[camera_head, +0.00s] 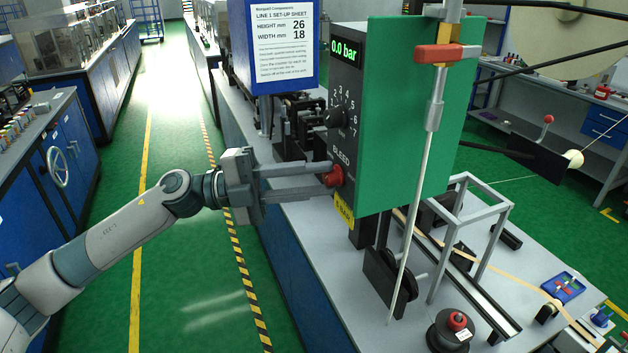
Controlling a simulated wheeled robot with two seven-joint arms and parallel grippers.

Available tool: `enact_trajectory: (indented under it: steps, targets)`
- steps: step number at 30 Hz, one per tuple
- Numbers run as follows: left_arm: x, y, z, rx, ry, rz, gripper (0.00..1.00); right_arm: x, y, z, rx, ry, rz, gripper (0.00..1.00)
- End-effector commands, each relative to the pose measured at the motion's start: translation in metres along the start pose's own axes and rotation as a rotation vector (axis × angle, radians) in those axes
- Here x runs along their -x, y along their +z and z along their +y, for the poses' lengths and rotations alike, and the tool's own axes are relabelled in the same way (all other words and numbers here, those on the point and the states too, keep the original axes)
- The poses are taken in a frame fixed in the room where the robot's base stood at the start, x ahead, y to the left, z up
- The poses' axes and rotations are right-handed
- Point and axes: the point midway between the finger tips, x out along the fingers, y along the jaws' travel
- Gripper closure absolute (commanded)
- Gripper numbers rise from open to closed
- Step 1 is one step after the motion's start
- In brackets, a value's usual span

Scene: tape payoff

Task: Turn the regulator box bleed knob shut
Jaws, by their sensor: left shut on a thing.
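The regulator box (361,100) is dark grey and stands upright on the grey bench, with a green panel along its right side. Its display (345,47) reads 0.0 bar. A numbered dial (337,117) sits below the display. The red bleed knob (334,177) is under the word BLEED on the box's front. My left gripper (326,180) reaches in from the left with its two long fingers at the knob, shut on it. The fingertips partly hide the knob, so its turned angle cannot be told. My right gripper is not in view.
A green panel (402,120) with a red-handled valve (438,53) stands right of the box. A blue-framed set-up sheet (282,45) is behind it. A metal frame (470,225), a black weight with red knob (452,332) and a blue tray (563,288) occupy the bench.

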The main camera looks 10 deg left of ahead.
Motion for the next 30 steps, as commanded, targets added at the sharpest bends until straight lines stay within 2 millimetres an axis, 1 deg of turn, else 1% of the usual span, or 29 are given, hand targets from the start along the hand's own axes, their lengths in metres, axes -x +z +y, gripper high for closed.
enact_trajectory:
  steps: [7, 18, 19, 20, 21, 30]
  targets:
    - [0.0000, 0.0006, -0.0017, -0.050, 0.019, 0.001, 0.99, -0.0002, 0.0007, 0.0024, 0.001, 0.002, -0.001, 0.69]
    - [0.0000, 0.0005, -0.0017, -0.053, 0.020, 0.001, 0.99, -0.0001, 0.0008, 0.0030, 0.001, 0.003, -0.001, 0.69]
    - [0.0000, 0.0005, -0.0018, -0.053, 0.020, 0.001, 0.69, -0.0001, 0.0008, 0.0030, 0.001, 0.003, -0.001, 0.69]
    - [0.0000, 0.0005, -0.0017, -0.053, 0.020, 0.001, 0.62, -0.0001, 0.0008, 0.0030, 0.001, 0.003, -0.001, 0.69]
    - [0.0000, 0.0005, -0.0016, -0.052, 0.020, 0.001, 0.58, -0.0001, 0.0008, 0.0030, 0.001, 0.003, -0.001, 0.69]
    - [0.0004, 0.0002, -0.0007, -0.050, 0.021, 0.002, 0.58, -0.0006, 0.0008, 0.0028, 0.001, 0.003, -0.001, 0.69]
